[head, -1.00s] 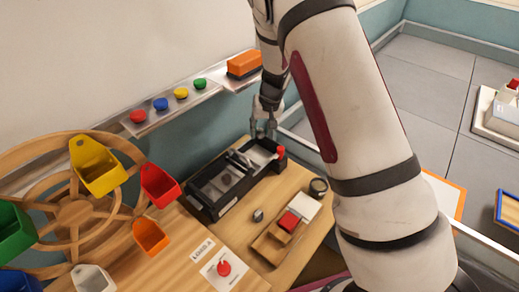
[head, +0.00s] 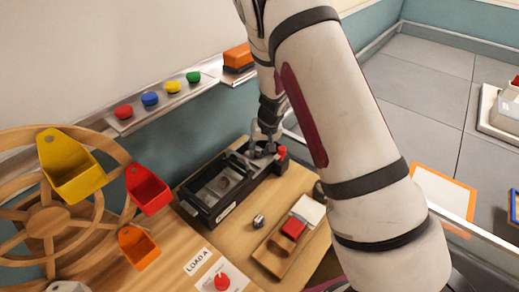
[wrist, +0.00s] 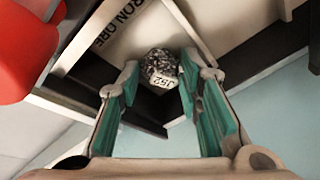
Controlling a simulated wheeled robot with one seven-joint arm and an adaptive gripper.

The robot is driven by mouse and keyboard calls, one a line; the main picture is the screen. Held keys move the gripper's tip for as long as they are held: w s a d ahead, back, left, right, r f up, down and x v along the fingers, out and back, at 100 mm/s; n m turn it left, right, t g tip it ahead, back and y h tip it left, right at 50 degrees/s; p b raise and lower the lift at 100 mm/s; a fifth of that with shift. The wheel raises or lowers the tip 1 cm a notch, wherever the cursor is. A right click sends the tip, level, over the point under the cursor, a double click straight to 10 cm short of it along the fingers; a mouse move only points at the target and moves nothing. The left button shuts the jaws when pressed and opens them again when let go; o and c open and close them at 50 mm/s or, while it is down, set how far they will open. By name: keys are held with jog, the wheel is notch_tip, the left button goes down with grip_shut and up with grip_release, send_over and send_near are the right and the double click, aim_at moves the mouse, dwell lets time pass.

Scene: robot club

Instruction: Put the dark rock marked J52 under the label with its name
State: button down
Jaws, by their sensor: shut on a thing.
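The dark, speckled rock marked J52 (wrist: 160,67) is between my fingertips in the wrist view, its white tag facing the camera. My gripper (wrist: 160,82) is shut on it with teal-padded fingers. In the head view my gripper (head: 263,147) is at the right end of a black tray (head: 213,214), beside a red knob (head: 282,151). A pale label strip (wrist: 118,22) reading "RON ORE", its start cut off, lies just beyond the rock in the wrist view. I cannot tell whether the rock touches the tray.
A dark piece (head: 224,183) lies in the tray's left part. A small metal cylinder (head: 258,221), a wooden holder (head: 283,252) and a red block (head: 293,228) are on the bench. A wheel with coloured buckets (head: 70,168) stands left. A ledge with coloured buttons (head: 150,99) runs behind.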

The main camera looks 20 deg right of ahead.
jog(key=shift+f, duration=0.15)
jog(key=c, duration=1.4)
grip_release()
